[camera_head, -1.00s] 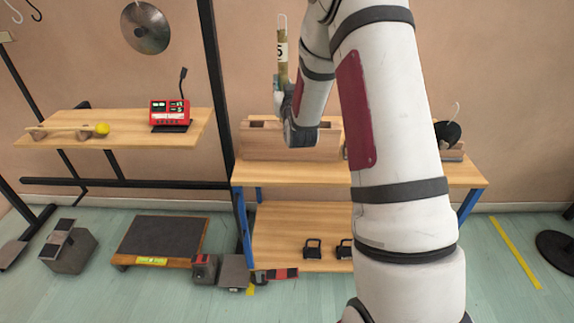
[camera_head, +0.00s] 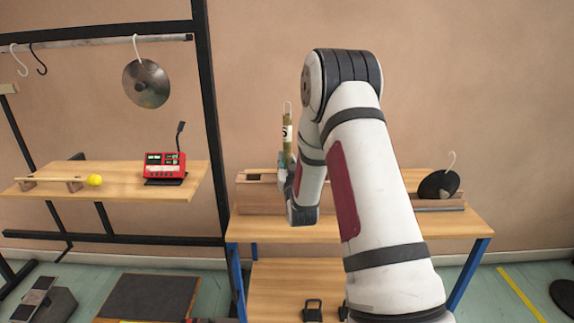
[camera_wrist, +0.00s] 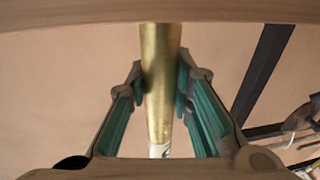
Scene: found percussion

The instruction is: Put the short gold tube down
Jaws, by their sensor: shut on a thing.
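The short gold tube (camera_head: 287,138) stands upright in my gripper (camera_head: 286,170), with a white label bearing a dark mark and a wire loop at its top. In the wrist view the tube (camera_wrist: 160,75) is between the teal-padded fingers of my gripper (camera_wrist: 161,85), which is shut on it. The tube's far end there meets the edge of a wooden piece (camera_wrist: 80,12); I cannot tell whether it touches it. In the head view a wooden rack (camera_head: 255,200) with a dark slot is on the bench, just below and behind my gripper. My arm hides part of the rack.
The wooden bench (camera_head: 420,225) has a dark disc with a hook (camera_head: 438,185) at its right. A shelf (camera_head: 110,190) at left bears a red meter (camera_head: 166,164) and a yellow-headed mallet (camera_head: 94,180). A metal disc (camera_head: 146,84) hangs above. A black post (camera_head: 212,120) stands between shelf and bench.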

